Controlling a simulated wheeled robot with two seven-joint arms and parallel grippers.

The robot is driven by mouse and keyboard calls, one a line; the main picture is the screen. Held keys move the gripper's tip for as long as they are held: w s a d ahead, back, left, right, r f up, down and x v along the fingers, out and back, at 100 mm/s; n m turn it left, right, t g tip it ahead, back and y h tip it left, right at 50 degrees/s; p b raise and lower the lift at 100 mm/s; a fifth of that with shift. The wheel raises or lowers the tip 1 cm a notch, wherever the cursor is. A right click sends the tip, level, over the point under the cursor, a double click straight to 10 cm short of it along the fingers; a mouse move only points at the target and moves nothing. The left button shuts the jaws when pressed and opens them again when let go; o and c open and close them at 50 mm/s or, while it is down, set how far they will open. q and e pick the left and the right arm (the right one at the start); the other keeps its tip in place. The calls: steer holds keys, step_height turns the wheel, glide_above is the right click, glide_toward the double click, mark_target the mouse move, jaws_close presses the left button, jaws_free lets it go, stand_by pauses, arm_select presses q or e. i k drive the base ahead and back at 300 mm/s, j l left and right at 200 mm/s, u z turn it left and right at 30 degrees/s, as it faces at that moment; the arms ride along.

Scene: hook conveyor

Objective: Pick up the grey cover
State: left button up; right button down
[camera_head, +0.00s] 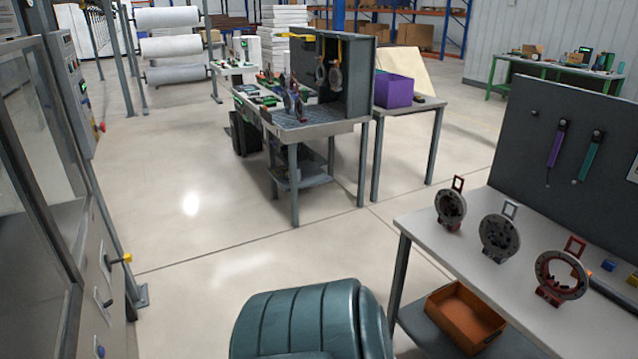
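The grey cover (499,238) is a round ring-shaped part with a square grey loop on top. It stands upright on the light-topped table (447,266) at the right. It is the middle one of three similar covers in a row. A darker cover with a red loop (451,209) stands to its left and farther back. A cover with a red ring and red loop (560,277) stands to its right and nearer. The grey cover stands apart from both. Neither of my grippers is in view.
An orange bin (465,314) sits on the shelf under the table. A dark tool panel (570,165) rises behind the covers. A workbench (318,128) with a purple box (393,90) beside it stands farther back. A machine cabinet (65,200) is at left. The middle floor is clear.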

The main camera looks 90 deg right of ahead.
mark_target(500, 234)
steer(key=z, duration=3.9)
steer(key=i+l+u, duration=0.3)
steer(key=u, duration=0.15)
